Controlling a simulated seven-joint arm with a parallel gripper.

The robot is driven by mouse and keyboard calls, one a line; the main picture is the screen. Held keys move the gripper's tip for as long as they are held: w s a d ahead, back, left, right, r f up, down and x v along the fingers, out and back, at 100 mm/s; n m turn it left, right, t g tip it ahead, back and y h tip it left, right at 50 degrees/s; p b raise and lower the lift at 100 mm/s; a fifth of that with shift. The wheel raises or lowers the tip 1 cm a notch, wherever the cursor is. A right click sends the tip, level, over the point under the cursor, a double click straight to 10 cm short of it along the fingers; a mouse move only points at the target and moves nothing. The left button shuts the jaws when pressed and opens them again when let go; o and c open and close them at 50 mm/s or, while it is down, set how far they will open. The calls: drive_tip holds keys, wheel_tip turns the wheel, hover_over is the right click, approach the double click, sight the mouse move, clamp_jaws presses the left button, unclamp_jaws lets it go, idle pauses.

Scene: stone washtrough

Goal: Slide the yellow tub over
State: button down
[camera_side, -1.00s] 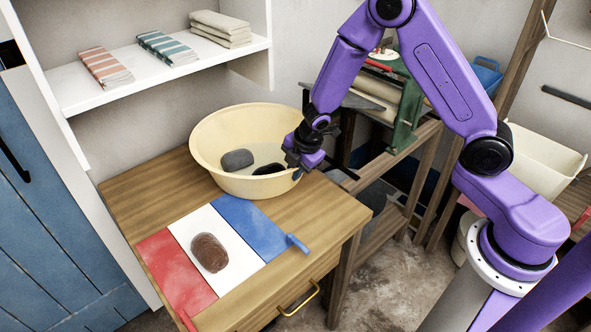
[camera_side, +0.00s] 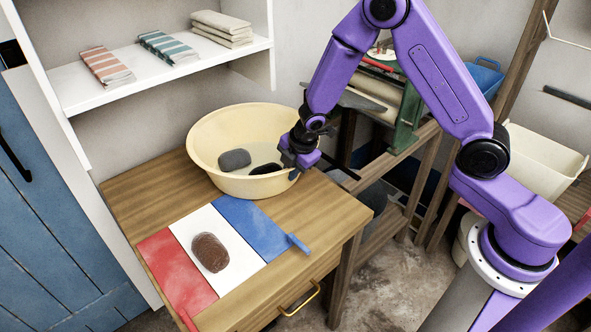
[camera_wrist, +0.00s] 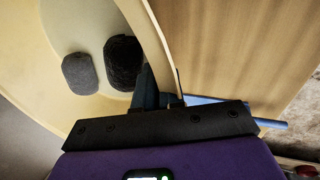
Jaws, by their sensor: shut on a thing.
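The pale yellow tub (camera_side: 215,176) stands upright at the back of the wooden table. A grey stone (camera_side: 234,159) and a darker stone (camera_side: 265,169) lie inside it. My gripper (camera_side: 296,170) is at the tub's right rim and is shut on that rim. In the wrist view the gripper (camera_wrist: 160,92) has its fingers at the tub wall (camera_wrist: 150,45), and both the grey stone (camera_wrist: 80,74) and the black stone (camera_wrist: 124,62) show in the tub. The exact contact of the fingertips is partly hidden.
A white shelf (camera_side: 150,78) with folded cloths is behind. A wooden rack stands at the right.

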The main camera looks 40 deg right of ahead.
drive_tip(key=shift+w+a, duration=0.1)
drive_tip(key=shift+a, duration=0.15)
drive_tip(key=c, duration=1.2)
unclamp_jaws()
drive_tip(key=shift+o, duration=0.2)
drive_tip(key=shift+r, duration=0.15)
drive_tip(key=v, duration=1.7)
drive_tip(key=s+d+m+g, duration=0.1)
drive_tip(key=s+m, duration=0.2)
drive_tip(key=s, duration=1.1)
drive_tip(key=s+d+r+m+g, duration=0.1)
drive_tip(key=s+d+m+g, duration=0.1)
drive_tip(key=s, duration=1.2)
drive_tip(key=shift+s+m, duration=0.35)
drive_tip(key=shift+m, duration=0.35)
